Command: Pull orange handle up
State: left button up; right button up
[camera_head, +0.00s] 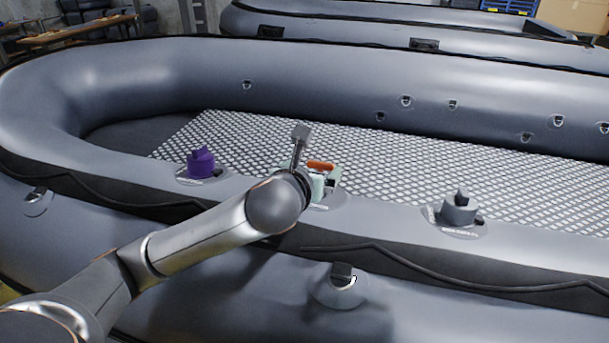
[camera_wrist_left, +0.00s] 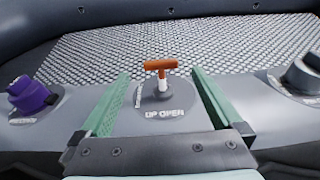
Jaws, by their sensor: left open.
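The orange handle (camera_head: 320,166) is a small T-shaped grip on the near tube of the grey boat. In the left wrist view the orange handle (camera_wrist_left: 161,65) stands upright on a short white stem above a round grey base marked "UP OPEN" (camera_wrist_left: 164,113). My left gripper (camera_wrist_left: 160,95) has its two green fingers spread apart, one on each side of the handle in that view, with nothing between them touching it. In the head view my left gripper (camera_head: 325,182) is at the handle, partly hidden by my wrist. My right gripper is not in view.
A purple valve cap (camera_head: 201,162) sits left of the handle and a grey valve cap (camera_head: 459,208) sits right of it, both on the same tube. The boat's diamond-plate floor (camera_head: 400,160) lies behind and is clear. Another boat (camera_head: 350,25) is at the back.

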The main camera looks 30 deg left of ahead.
pick_arm(q)
jog(key=v, duration=0.6)
jog(key=shift+s+r, duration=0.25)
jog(key=shift+s, duration=0.05)
